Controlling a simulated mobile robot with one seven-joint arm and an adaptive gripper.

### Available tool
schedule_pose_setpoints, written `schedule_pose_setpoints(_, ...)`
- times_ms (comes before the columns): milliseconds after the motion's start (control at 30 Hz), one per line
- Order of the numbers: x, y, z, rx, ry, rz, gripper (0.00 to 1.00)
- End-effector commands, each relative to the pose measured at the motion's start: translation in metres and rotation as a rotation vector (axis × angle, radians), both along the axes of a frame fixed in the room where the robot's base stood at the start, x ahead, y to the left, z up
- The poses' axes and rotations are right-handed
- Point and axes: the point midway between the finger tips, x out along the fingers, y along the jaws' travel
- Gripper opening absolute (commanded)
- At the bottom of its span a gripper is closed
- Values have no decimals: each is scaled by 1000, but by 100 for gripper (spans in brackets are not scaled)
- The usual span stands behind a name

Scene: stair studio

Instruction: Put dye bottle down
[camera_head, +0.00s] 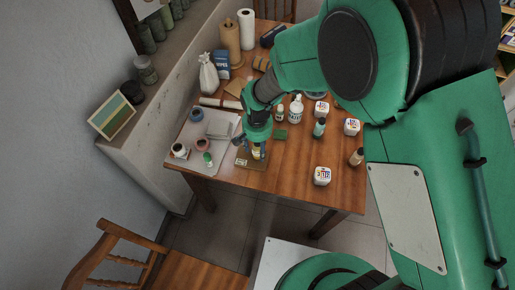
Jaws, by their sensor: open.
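My green gripper (250,142) points down over the front left part of the wooden table, with its jaws open. A small bottle with a yellowish body (257,153), seemingly the dye bottle, is right below and between the fingers. It looks upright on a small brown board (246,164). The fingers hide part of it, and I cannot tell whether they touch it.
A pale tray (186,155) with jars lies left of the gripper. A green block (281,134), a white bottle (296,109), a teal bottle (319,128) and white labelled tubs (322,176) stand to the right. The table's front middle is clear.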

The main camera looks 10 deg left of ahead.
Motion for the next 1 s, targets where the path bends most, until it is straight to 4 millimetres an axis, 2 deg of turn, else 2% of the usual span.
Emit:
schedule_pose_setpoints(600,0,0,92,1,-1,0,52)
schedule_pose_setpoints(800,0,0,110,1,-1,0,52)
schedule_pose_setpoints(1000,0,0,114,0,0,0,52)
